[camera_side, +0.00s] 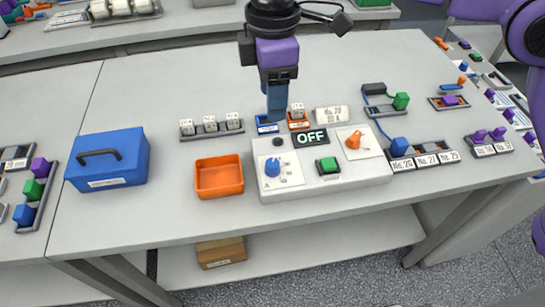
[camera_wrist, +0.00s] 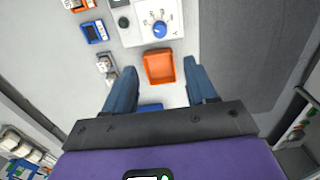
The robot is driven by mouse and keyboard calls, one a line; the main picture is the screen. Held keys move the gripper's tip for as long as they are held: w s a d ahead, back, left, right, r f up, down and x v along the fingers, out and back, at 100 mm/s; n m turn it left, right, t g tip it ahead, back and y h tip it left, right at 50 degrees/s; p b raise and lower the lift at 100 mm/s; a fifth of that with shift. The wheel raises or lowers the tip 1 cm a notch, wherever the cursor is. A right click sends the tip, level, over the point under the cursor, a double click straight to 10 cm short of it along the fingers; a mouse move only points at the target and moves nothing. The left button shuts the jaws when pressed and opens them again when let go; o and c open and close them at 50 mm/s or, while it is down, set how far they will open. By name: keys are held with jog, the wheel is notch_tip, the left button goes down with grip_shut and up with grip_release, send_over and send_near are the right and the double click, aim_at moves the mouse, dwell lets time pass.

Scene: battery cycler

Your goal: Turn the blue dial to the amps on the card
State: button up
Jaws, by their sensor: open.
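The blue dial (camera_side: 272,167) sits on a white panel at the left of the pale grey cycler box (camera_side: 325,184). It also shows in the wrist view (camera_wrist: 160,29), with small marks around it too small to read. A white card (camera_side: 331,114) stands behind the box; its print is small, perhaps "No. 28" over "20 A". My gripper (camera_wrist: 162,72) is open and empty, its two blue fingers apart, pointing down. In the side view my gripper (camera_side: 277,117) appears above the box's back edge, apart from the dial.
An orange tray (camera_side: 219,177) and blue case (camera_side: 108,160) are left. The table front is clear.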

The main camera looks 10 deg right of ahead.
aim_at(272, 162)
notch_tip(272, 162, down, 17)
jog(key=shift+f, duration=0.15)
dwell(0.5)
jog(key=c, duration=1.1)
